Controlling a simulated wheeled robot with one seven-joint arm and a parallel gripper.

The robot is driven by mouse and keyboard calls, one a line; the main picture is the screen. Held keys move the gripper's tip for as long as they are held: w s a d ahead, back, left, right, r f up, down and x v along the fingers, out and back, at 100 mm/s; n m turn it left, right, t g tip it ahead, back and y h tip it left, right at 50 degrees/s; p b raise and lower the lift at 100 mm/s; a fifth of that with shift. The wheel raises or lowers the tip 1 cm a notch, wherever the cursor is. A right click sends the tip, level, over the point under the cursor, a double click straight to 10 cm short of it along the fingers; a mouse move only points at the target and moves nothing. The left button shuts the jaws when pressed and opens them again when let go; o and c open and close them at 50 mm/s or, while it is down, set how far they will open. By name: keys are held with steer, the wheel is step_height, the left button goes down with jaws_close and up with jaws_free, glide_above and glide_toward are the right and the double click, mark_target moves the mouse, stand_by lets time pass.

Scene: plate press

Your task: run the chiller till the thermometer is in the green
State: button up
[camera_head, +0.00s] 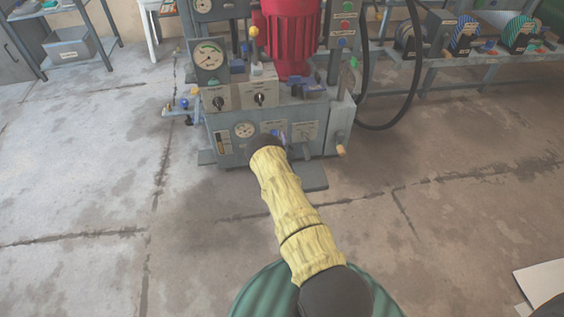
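The grey machine (224,160) stands ahead. A small round dial (244,130) is on its lower front, and a narrow upright gauge (222,143) is left of it. A larger dial with a green arc (209,56) sits higher up. I cannot tell which is the thermometer, and their readings are too small to read. Two black knobs (259,99) are on the sloping panel. My arm in its yellow sleeve reaches to the lower front. Its dark end (265,143) is close to a blue handle (275,133); contact and fingers are hidden.
A red motor (290,35) stands on the machine, with a push-button box (345,25) at its right. A black hose (384,127) loops down beside it. A shelf with coils (465,65) is at the back right.

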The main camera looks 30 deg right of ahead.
steer(key=p+v, duration=0.6)
steer(key=v, duration=0.9)
steer(key=shift+s, duration=0.35)
steer(key=shift+a, duration=0.15)
